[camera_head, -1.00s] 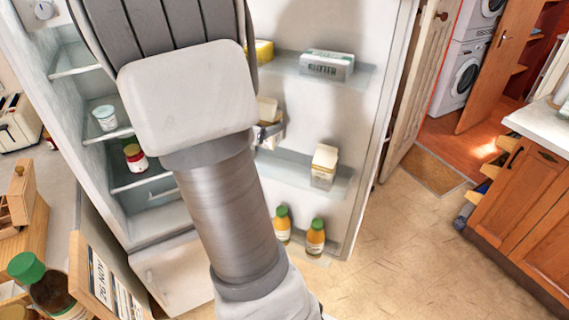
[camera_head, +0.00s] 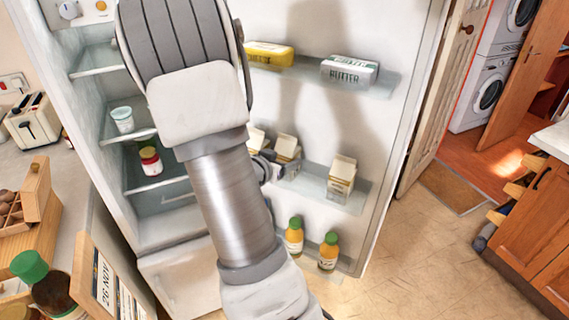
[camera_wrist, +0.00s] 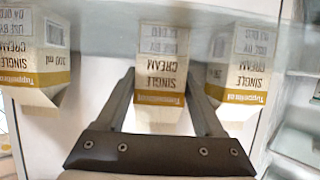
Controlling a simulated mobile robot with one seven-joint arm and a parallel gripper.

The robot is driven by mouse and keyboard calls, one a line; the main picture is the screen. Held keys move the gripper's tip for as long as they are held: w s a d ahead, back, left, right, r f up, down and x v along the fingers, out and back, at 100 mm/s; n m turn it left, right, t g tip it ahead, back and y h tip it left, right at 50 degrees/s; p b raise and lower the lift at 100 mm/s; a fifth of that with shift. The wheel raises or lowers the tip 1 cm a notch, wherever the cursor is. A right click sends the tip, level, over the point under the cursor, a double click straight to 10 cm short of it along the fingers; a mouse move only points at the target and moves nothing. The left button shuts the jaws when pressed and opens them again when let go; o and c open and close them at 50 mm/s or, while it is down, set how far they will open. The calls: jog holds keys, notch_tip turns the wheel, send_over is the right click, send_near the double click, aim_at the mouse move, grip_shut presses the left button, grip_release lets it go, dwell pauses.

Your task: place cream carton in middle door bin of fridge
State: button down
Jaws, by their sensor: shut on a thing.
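The middle door bin (camera_head: 318,192) is a clear shelf on the open fridge door. My gripper (camera_wrist: 162,85) is shut on a white and tan single cream carton (camera_wrist: 160,70), with one finger on each side of it. In the head view the held carton (camera_head: 288,148) is upright at the middle bin, between two similar cartons. One stands to its right (camera_head: 341,178) and one to its left (camera_head: 256,138), partly hidden by my arm. I cannot tell whether the held carton's base rests on the bin floor.
The upper door bin holds a yellow pack (camera_head: 268,54) and a butter pack (camera_head: 350,70). Two orange bottles (camera_head: 294,237) stand in the lower bin. Fridge shelves with a tub (camera_head: 122,119) and a red jar (camera_head: 150,160) are at left. The middle bin has a gap right of the held carton.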

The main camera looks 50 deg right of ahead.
jog(key=shift+f, duration=0.25)
jog(key=shift+f, duration=0.2)
grip_release()
jog(key=shift+r, duration=0.1)
